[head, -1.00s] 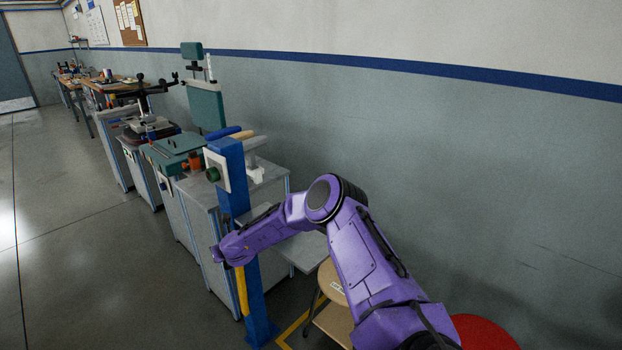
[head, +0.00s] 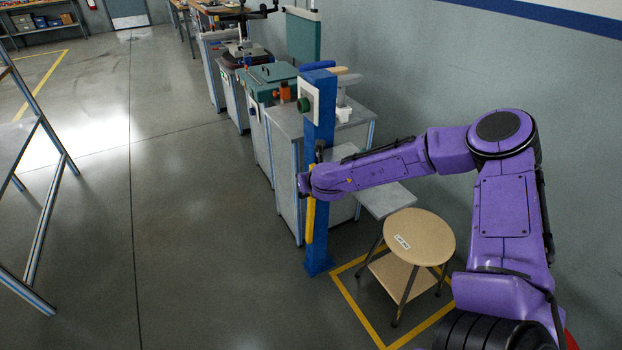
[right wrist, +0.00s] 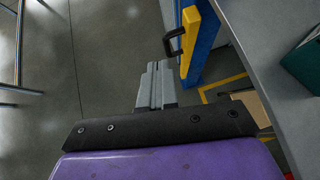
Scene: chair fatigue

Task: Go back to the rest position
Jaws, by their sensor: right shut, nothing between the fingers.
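My right arm is purple and reaches across the head view from the right, bent at the elbow. My right gripper (head: 303,184) is at its far left end, small and partly hidden by the wrist, in front of the blue post in the picture. In the right wrist view its grey fingers (right wrist: 155,84) are together with nothing between them. The blue post (head: 319,232) carries a yellow bar (head: 310,220), which also shows in the right wrist view (right wrist: 189,42). I cannot tell the exact gap between gripper and post. My left gripper is in neither view.
A round wooden stool (head: 419,236) stands inside a yellow floor marking (head: 356,306), below my forearm. Grey cabinets (head: 287,185) with equipment line the wall. A metal frame (head: 45,215) stands at the far left. The floor (head: 190,240) between is clear.

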